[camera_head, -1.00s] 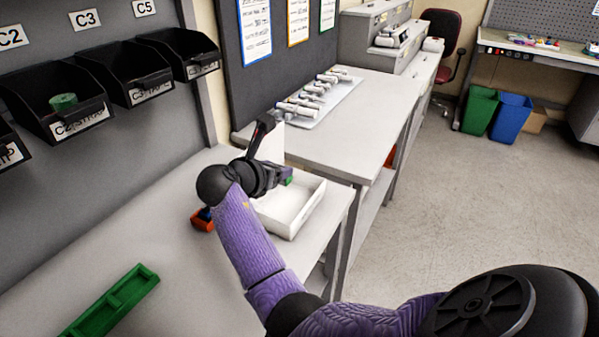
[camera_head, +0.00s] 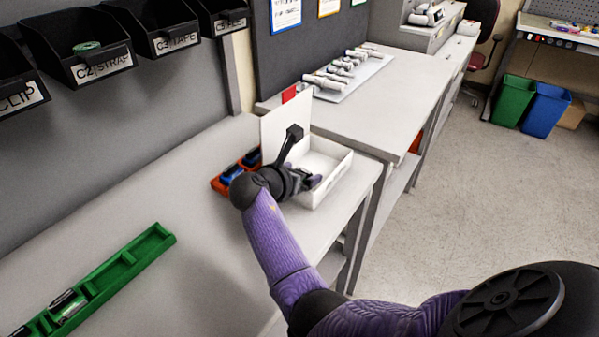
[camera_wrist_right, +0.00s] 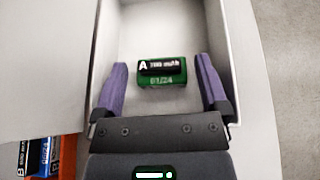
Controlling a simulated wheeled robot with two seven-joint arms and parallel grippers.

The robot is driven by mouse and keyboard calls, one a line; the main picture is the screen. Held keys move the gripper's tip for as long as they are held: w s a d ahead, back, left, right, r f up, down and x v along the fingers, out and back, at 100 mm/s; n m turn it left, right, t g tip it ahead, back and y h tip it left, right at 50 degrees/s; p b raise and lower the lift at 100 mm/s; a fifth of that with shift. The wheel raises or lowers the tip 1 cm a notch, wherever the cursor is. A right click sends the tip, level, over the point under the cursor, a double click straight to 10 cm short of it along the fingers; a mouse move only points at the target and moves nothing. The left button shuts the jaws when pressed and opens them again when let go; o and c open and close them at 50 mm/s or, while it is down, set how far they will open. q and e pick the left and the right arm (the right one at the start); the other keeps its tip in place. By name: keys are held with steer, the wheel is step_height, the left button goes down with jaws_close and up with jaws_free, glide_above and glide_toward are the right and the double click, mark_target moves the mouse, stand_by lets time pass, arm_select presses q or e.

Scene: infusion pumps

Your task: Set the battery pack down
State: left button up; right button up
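The battery pack (camera_wrist_right: 162,73), green with a black label marked A and 01/24, lies on the floor of the white open box (camera_wrist_right: 218,45) in the right wrist view. My right gripper (camera_wrist_right: 161,62) is open, with one purple finger on each side of the pack and a gap on both sides. In the head view the right gripper (camera_head: 308,180) is over the white box (camera_head: 338,178), and the pack is hidden there. My left gripper is not in view.
An orange tray (camera_head: 217,184) with blue packs stands just left of the box. A green slotted tray (camera_head: 150,245) holding a pack lies at the lower left. The bench between them is clear. The box's raised white flap (camera_head: 272,130) stands beside the gripper.

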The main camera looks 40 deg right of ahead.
steer(key=shift+r, duration=0.15)
steer(key=p+v, duration=0.4)
steer(key=v, duration=0.7)
steer(key=shift+a+r, duration=0.15)
steer(key=shift+s+a+r, duration=0.1)
steer(key=shift+s+a, duration=0.05)
steer(key=shift+a, duration=0.15)
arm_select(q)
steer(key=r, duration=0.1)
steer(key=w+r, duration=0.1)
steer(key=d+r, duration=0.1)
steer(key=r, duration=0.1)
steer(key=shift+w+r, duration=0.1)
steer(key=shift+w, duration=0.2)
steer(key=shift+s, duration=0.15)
